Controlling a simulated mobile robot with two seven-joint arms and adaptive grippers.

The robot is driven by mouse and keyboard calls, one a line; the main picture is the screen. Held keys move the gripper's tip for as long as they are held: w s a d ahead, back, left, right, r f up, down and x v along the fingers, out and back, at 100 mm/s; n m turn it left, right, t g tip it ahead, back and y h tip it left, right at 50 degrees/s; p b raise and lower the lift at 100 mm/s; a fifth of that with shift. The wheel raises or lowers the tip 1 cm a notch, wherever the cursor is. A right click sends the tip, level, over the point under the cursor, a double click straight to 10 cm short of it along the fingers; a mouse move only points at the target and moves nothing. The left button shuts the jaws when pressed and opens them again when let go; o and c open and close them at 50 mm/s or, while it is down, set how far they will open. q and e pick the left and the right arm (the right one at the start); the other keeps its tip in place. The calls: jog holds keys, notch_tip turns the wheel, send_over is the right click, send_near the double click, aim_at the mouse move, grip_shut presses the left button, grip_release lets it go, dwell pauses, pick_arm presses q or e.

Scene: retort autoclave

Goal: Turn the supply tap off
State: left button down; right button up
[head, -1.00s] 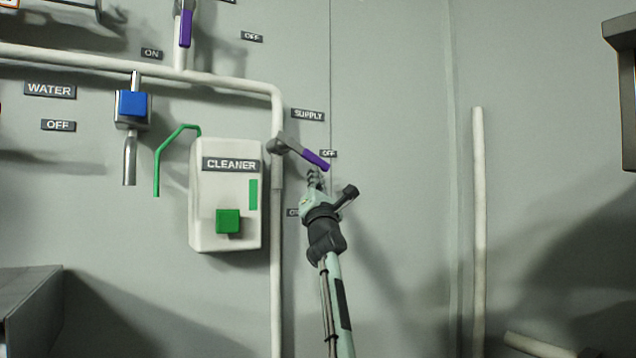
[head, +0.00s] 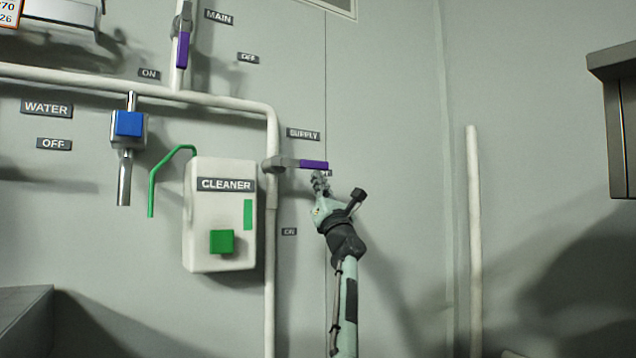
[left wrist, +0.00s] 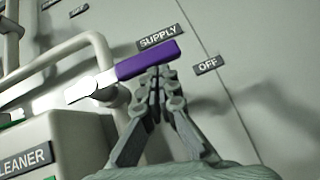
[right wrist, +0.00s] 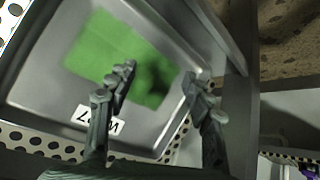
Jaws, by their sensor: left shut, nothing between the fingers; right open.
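The supply tap is on the white pipe under the SUPPLY label, and its purple lever (head: 313,165) points right, about level, toward the small OFF label. In the left wrist view the purple lever (left wrist: 148,60) crosses just above my shut fingertips, with the OFF label (left wrist: 208,65) to its right. My left gripper (head: 320,181) is shut and empty, its tips right under the lever, touching it or very close. The ON label (head: 289,231) is lower down. My right gripper (right wrist: 158,82) is open, over a grey metal tray (right wrist: 40,110) with a green sheet.
The white CLEANER box (head: 222,262) hangs left of the pipe, with a green hose beside it. A blue water valve (head: 129,124) and the main tap's purple lever (head: 183,50) are farther left.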

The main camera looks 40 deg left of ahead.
pick_arm(q)
jog(key=shift+d+r, duration=0.1)
jog(key=shift+r, duration=0.05)
jog(key=v, duration=1.2)
dwell(0.5)
